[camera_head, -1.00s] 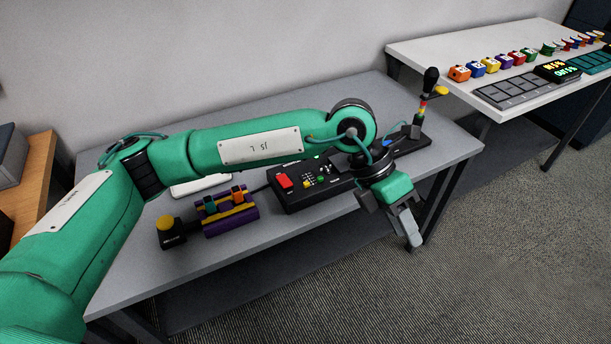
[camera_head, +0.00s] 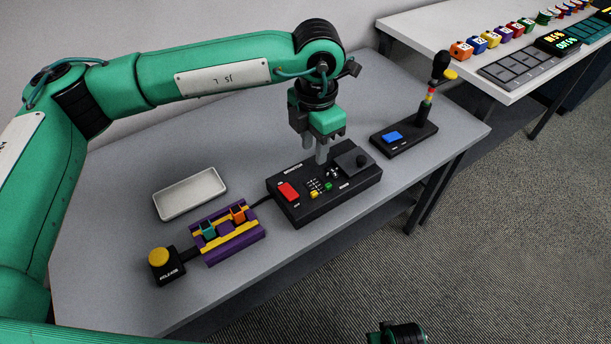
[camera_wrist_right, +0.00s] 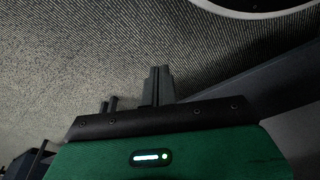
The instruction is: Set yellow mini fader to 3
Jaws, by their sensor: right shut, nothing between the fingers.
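The yellow mini fader (camera_head: 313,195) is a small yellow cap on the black control box (camera_head: 345,198) in the head view. It sits at the near end of a short marked track, beside a green cap (camera_head: 328,187). The scale numbers are too small to read. My left gripper (camera_head: 322,160) points down over the far part of the box, behind the yellow cap and apart from it. In the right wrist view my right gripper (camera_wrist_right: 158,85) is shut and empty above the carpet.
Behind stands a white table (camera_head: 420,40).

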